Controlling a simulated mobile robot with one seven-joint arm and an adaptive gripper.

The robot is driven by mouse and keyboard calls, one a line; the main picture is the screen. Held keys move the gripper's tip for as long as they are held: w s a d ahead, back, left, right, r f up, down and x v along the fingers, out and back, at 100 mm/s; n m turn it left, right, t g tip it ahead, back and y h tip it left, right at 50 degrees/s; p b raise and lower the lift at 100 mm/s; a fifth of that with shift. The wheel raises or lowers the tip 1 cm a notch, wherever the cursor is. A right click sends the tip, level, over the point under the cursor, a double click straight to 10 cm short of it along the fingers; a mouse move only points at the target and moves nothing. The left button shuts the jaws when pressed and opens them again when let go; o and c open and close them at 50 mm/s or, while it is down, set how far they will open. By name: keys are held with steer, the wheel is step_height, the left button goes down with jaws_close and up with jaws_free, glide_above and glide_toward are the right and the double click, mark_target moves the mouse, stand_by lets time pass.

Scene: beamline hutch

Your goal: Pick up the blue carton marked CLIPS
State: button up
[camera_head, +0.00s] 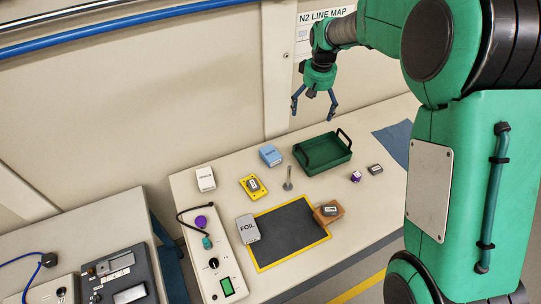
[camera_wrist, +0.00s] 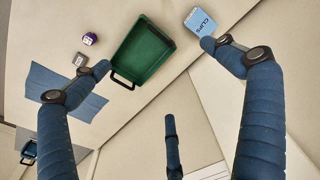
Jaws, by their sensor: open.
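The blue carton (camera_head: 270,155) stands on the table near its back edge, left of the green tray. Its lettering is too small in the head view. In the wrist view the blue carton (camera_wrist: 199,20) is at the top, right of centre, and its face reads CLIPS. My gripper (camera_head: 314,106) is open and empty, hanging in the air above the back of the table, up and right of the carton. In the wrist view, the right finger of my gripper (camera_wrist: 155,58) overlaps the carton's lower edge in the picture, with no visible hold on it.
A green tray (camera_head: 342,157) with raised handles stands right of the carton. A white box (camera_head: 205,178), a yellow holder (camera_head: 245,194), a metal post (camera_head: 288,184) and a grey FOIL box (camera_head: 248,229) stand nearby. A dark mat (camera_head: 290,238) lies in front. The wall is close behind.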

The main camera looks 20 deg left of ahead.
steer(key=w+a+f+n+p, duration=0.1)
steer(key=w+a+f, duration=0.2)
steer(key=a+f, duration=0.7)
steer(key=n+g, duration=0.1)
steer(key=n, duration=0.1)
glide_above(273, 152)
step_height(273, 152, down, 11)
steer(key=shift+w+h+p, duration=0.25)
steer(key=shift+h+p, duration=0.05)
steer(key=shift+p, duration=0.1)
steer(key=shift+f, duration=0.1)
steer(key=shift+f, duration=4.2)
steer(key=shift+s+f, duration=0.1)
steer(key=shift+f, duration=2.5)
steer(key=shift+c, duration=0.3)
